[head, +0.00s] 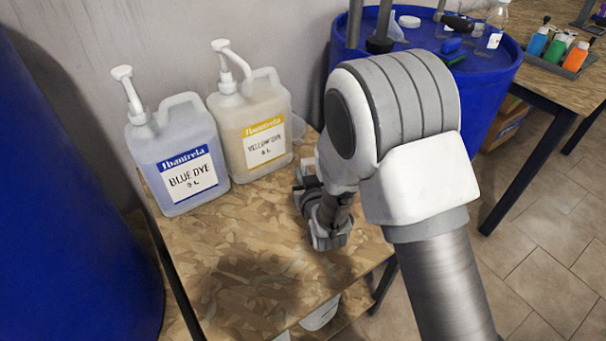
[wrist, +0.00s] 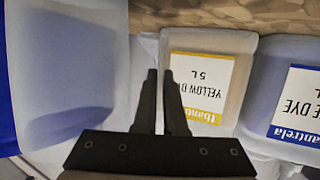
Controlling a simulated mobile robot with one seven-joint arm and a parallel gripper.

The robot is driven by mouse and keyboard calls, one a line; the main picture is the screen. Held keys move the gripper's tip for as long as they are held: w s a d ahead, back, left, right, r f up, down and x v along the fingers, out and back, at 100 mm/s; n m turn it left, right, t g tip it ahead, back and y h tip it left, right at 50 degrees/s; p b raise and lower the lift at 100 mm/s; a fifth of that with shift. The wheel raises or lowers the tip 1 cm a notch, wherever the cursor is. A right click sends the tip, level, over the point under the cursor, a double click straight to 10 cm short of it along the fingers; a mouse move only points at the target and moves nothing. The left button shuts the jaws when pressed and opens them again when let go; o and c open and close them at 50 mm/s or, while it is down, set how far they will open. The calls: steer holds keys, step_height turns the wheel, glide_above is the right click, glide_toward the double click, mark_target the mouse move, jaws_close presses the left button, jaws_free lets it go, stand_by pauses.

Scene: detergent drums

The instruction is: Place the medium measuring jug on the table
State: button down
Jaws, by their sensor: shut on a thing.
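The medium measuring jug, a pale translucent vessel (wrist: 65,70), fills the left of the wrist view, close to the camera. My gripper (wrist: 158,78) is shut on the jug, with its dark fingers at the jug's right side; the exact grip is hard to make out. In the head view my arm hides most of the jug, and my gripper (head: 325,215) shows low over the right part of the wood-patterned table (head: 250,285). Whether the jug's base touches the table cannot be told.
A blue dye container (head: 180,160) and a yellow dye container (head: 252,125) with pumps stand along the table's back. The table's front is clear. Large blue drums stand left (head: 60,200) and behind right (head: 480,75). Another table with bottles (head: 560,48) is at far right.

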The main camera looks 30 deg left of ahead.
steer(key=c, duration=1)
jaws_free()
steer(key=shift+r+p, duration=0.15)
steer(key=shift+p, duration=0.2)
steer(key=p+v, duration=0.1)
steer(key=v, duration=1.1)
steer(key=shift+p, duration=0.4)
